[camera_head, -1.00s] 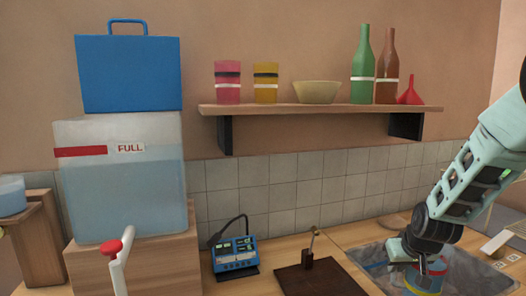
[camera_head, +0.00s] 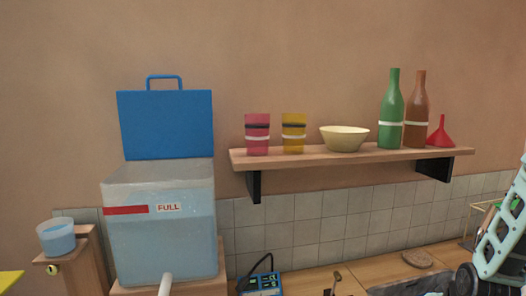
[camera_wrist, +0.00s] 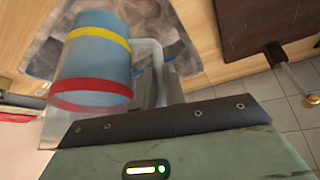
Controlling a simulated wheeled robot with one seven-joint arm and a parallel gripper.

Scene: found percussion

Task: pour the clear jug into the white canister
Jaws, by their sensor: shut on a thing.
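The clear jug (camera_wrist: 95,65) is in the wrist view, looking bluish, with a yellow band and a red band. It appears tilted in that view, and I cannot tell what is inside. My gripper (camera_wrist: 160,84) is shut on its pale handle (camera_wrist: 152,58), beside the jug's body. In the head view my gripper and the jug are not clearly seen; only part of my arm shows at the lower right. I cannot pick out a white canister for certain. A whitish see-through tank (camera_head: 158,245) marked FULL holds blue liquid, with its blue lid (camera_head: 166,125) raised.
A small cup (camera_head: 56,237) of blue liquid stands on a wooden stand at the left. A wall shelf (camera_head: 350,158) holds cups, a bowl, bottles and a red funnel. A blue meter (camera_head: 262,284) is on the counter. A dark board (camera_wrist: 248,25) shows in the wrist view.

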